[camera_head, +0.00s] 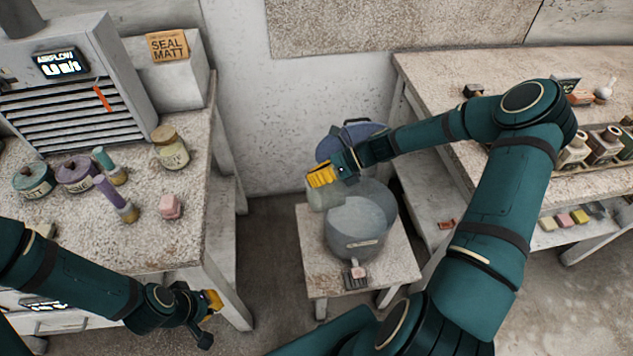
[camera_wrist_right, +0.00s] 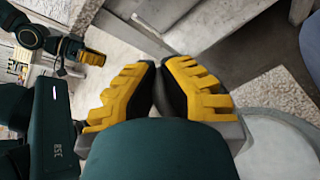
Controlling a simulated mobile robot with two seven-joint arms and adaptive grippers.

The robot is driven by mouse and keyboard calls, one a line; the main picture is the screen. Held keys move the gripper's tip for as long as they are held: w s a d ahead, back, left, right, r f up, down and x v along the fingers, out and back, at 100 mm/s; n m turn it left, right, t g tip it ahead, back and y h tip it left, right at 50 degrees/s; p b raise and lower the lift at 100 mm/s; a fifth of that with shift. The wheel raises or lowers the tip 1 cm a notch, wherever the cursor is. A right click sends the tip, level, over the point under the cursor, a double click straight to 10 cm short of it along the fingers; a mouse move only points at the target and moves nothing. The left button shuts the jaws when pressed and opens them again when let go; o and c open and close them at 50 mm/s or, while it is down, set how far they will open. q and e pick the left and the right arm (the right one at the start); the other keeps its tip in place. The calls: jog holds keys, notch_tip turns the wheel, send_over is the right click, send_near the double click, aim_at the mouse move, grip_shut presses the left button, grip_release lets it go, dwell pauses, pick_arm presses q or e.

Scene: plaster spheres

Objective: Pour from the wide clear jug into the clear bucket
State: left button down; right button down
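The clear bucket (camera_head: 357,246) stands upright on a small low table, with a pale label on its front and a greyish surface visible inside. My right gripper (camera_head: 322,175) is above the bucket's back left rim, its yellow fingers close together. A pale see-through shape just under these fingers looks like the wide clear jug (camera_head: 326,197), held at the rim; its outline and tilt are hard to make out. In the right wrist view the fingers (camera_wrist_right: 160,85) nearly meet, and what is between them is hidden. My left gripper (camera_head: 212,301) is low beside the left bench.
The small table (camera_head: 402,262) has a pink block on a dark grate (camera_head: 355,277) at its front. A blue bin (camera_head: 350,135) stands behind. The left bench (camera_head: 205,215) holds jars; the right bench (camera_head: 430,75) holds bottles.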

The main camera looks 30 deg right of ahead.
jog(key=shift+a, duration=0.1)
jog(key=shift+d, duration=0.2)
dwell(0.4)
jog(key=shift+w+d+y, duration=0.1)
jog(key=shift+d+y, duration=0.4)
jog(key=shift+d, duration=0.15)
dwell(0.3)
jog(key=shift+d+r+t+y, duration=0.3)
jog(key=shift+d+y, duration=0.2)
jog(key=shift+s+d+r, duration=0.1)
jog(key=shift+s+d, duration=0.05)
jog(key=shift+s, duration=0.05)
dwell(0.3)
jog(key=shift+s+d+r+y, duration=0.2)
jog(key=shift+d+y, duration=0.15)
jog(key=shift+y, duration=0.15)
jog(key=shift+d+t, duration=0.1)
jog(key=shift+t, duration=0.2)
